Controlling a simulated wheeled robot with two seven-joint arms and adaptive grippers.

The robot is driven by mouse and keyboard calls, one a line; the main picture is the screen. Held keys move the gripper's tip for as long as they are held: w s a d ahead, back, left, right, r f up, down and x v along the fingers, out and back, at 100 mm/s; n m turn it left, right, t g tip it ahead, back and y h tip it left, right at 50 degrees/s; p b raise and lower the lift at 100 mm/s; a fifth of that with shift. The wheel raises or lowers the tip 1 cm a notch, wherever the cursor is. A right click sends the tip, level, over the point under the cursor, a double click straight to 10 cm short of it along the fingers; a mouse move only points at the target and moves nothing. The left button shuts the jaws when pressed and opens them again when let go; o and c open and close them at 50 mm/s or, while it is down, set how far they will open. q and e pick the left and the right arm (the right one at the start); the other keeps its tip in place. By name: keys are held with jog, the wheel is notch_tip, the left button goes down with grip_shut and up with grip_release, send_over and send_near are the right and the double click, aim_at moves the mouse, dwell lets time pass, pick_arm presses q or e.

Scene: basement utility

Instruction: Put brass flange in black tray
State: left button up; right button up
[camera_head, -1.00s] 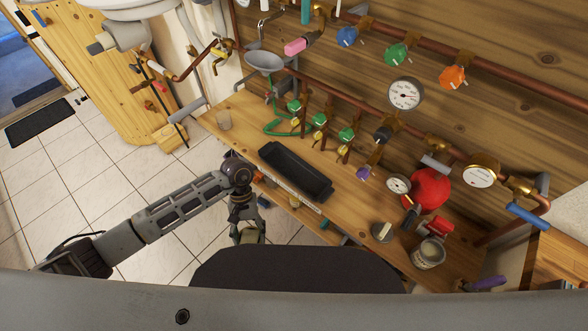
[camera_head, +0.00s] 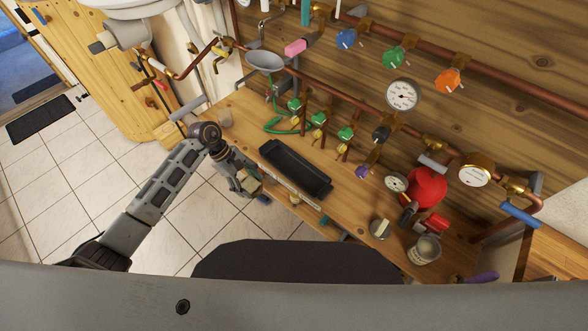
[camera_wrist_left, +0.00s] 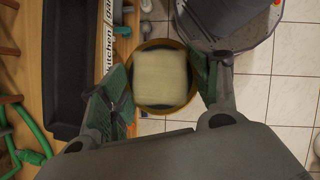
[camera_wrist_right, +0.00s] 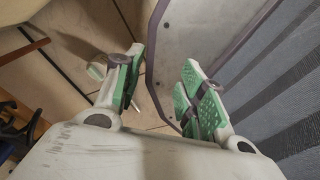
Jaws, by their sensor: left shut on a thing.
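The brass flange (camera_wrist_left: 160,47) shows in the left wrist view as a round brass rim with a cream square block over its middle. My left gripper (camera_wrist_left: 158,85) is shut on it, with green pads on both sides. In the head view the left gripper (camera_head: 248,185) holds the flange just off the bench's front edge, left of the black tray. The black tray (camera_head: 296,170) is long, rectangular and empty on the wooden bench; it also shows at the left of the left wrist view (camera_wrist_left: 65,75). My right gripper (camera_wrist_right: 160,90) is open and empty, seen only in its wrist view.
Behind the tray are green valves (camera_head: 346,134) and a green hose (camera_head: 283,125).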

aim_at(251, 178)
pick_arm(q)
jog(key=w+n, duration=0.1)
jog(key=r+n+t, duration=0.1)
jog(key=w+n, duration=0.1)
jog(key=shift+w+a+r, duration=0.15)
jog(key=shift+w+a, duration=0.15)
jog(key=shift+w, duration=0.05)
jog(key=w+n+t, duration=0.1)
jog(key=n, duration=0.1)
jog(key=w+r+n+t, duration=0.1)
jog(key=w+n, duration=0.1)
jog(key=n, duration=0.1)
jog(key=w+r+n+t, duration=0.1)
jog(key=n+t, duration=0.1)
jog(key=n, duration=0.1)
jog(key=shift+w+a, duration=0.1)
jog(key=shift+w, duration=0.15)
pick_arm(e)
jog(key=shift+d, duration=0.25)
